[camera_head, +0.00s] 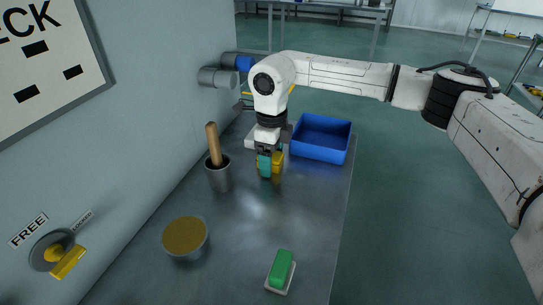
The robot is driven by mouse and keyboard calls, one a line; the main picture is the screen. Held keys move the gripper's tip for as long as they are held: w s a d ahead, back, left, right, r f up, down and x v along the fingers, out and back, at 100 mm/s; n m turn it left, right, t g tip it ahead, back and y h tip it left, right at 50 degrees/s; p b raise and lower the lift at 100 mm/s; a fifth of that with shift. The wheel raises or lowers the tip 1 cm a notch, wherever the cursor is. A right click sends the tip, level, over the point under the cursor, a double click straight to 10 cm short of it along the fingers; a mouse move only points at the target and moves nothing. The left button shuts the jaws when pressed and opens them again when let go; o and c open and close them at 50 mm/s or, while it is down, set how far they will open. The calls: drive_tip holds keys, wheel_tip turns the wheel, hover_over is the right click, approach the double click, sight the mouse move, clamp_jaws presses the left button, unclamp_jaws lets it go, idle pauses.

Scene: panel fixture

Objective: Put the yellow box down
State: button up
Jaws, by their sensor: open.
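The yellow box (278,161) is low at the grey panel table's surface, partly hidden behind the fingers of my gripper (266,166). My gripper points straight down, with its teal fingertips at or in front of the box. The jaws are open. The box looks to be on or very near the table, but its underside is hidden, so I cannot tell whether it touches.
A blue bin (322,138) stands behind right. A metal cup with a wooden handle (217,172) is left of my gripper. A yellow-topped round container (185,238) and a green block (281,269) are nearer. The wall with a yellow lever (67,262) bounds the left.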

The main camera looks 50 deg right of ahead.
wheel_tip(320, 180, up, 12)
drive_tip(key=p, duration=0.1)
drive_tip(key=shift+r, duration=0.15)
idle(0.4)
drive_tip(key=shift+r, duration=0.1)
